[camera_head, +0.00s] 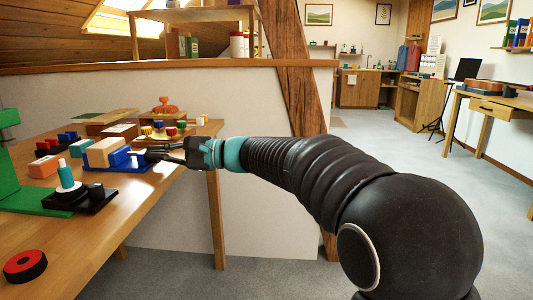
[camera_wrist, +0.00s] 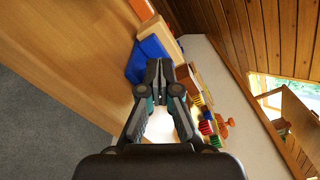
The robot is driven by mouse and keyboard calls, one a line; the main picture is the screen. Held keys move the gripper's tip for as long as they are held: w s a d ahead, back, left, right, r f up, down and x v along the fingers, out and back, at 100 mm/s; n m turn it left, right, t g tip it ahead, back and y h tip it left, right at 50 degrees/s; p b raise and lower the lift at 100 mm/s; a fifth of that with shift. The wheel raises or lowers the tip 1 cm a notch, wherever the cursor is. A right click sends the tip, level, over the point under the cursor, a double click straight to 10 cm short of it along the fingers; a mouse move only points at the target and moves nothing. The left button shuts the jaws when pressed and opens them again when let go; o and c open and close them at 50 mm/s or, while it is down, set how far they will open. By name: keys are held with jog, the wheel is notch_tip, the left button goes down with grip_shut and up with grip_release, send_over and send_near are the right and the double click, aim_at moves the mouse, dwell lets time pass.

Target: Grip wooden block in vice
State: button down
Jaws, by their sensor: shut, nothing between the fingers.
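The pale wooden block (camera_head: 103,152) sits at the blue vice (camera_head: 120,158) on the workbench, left of my gripper in the head view. I cannot tell from here whether the vice jaws touch the block. My gripper (camera_head: 152,153) is shut and empty, its tips close to the right end of the vice. In the wrist view the shut fingertips (camera_wrist: 161,68) lie in front of the blue vice (camera_wrist: 150,55), with the pale block (camera_wrist: 163,37) beyond. The fingers hide part of the vice, and contact with it cannot be made out.
Colourful pieces (camera_head: 165,131) stand behind my gripper. The bench front is mostly clear.

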jog(key=shift+w+f, duration=0.2)
jog(key=shift+w, duration=0.05)
dwell(0.5)
jog(key=shift+d+f+b, duration=0.15)
jog(key=shift+f+b, duration=0.15)
jog(key=shift+b, duration=0.75)
jog(key=shift+s+r, duration=0.2)
dwell(0.4)
jog(key=shift+d, duration=0.15)
jog(key=shift+s+d+r, duration=0.1)
jog(key=shift+s+d, duration=0.05)
jog(key=shift+d, duration=0.75)
jog(key=shift+s+d+r, duration=0.1)
jog(key=shift+s+d, duration=0.05)
jog(key=shift+d, duration=0.75)
jog(key=shift+s+d+r, duration=0.1)
jog(key=shift+s+d, duration=0.05)
jog(key=shift+d, duration=0.75)
